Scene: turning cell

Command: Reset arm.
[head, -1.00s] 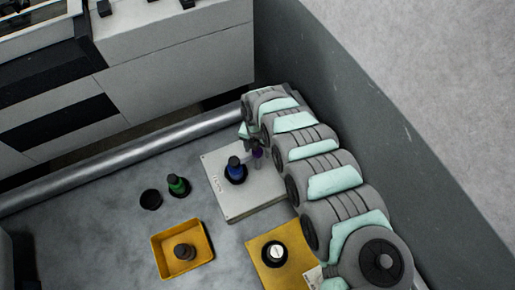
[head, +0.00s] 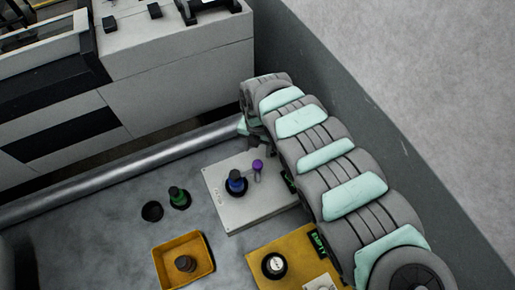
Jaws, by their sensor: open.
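My arm reaches in from the lower right of the head view and bends over at its far end. My gripper (head: 244,126) is at that far end, by the back edge of the white plate (head: 236,215), mostly hidden behind my own wrist. Its fingers are small and hard to make out; nothing shows held in it. A purple-topped piece (head: 257,166) stands on the plate, apart from the gripper. A blue piece (head: 237,183) stands in a dark round base beside it.
A green piece (head: 179,197) and a dark round holder (head: 152,211) are to the left. A yellow tray (head: 162,268) holds a dark piece. A yellow plate (head: 255,254) carries a white-topped round part (head: 275,265) and an EMPTY sign (head: 318,244). A grey machine (head: 185,75) stands behind.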

